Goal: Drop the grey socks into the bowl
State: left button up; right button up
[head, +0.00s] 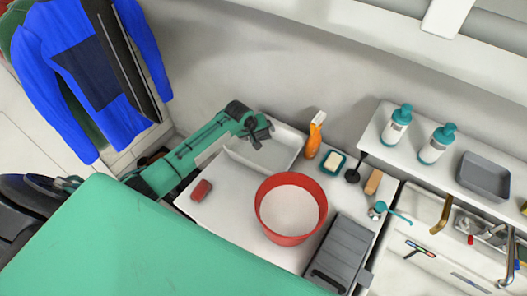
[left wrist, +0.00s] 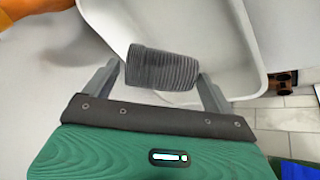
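The grey socks (left wrist: 160,68) show in the left wrist view as a dark grey ribbed roll over the white tray (left wrist: 240,55). My left gripper (left wrist: 158,72) has its fingers wide apart, one on each side of the roll; a small gap shows at the left finger, and contact at the right one is unclear. In the head view my left gripper (head: 259,134) is low over the white tray (head: 284,150), and the socks cannot be told apart from it. The red bowl (head: 291,208), white inside, stands right and in front of the tray. My right gripper is not in view.
An orange bottle (head: 315,134), a soap dish (head: 332,163) and a black brush (head: 354,174) stand right of the tray. A red block (head: 201,190) lies left of the bowl. A grey box (head: 340,253) is at front right. A shelf with teal-topped bottles (head: 397,126) rises at right.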

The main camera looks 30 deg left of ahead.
pick_arm(q)
jog(key=shift+o, duration=0.8)
jog(key=shift+s+r, duration=0.15)
jog(key=shift+r, duration=0.15)
jog(key=b+v, duration=0.2)
jog(key=v, duration=1.1)
jog(key=shift+b, duration=0.3)
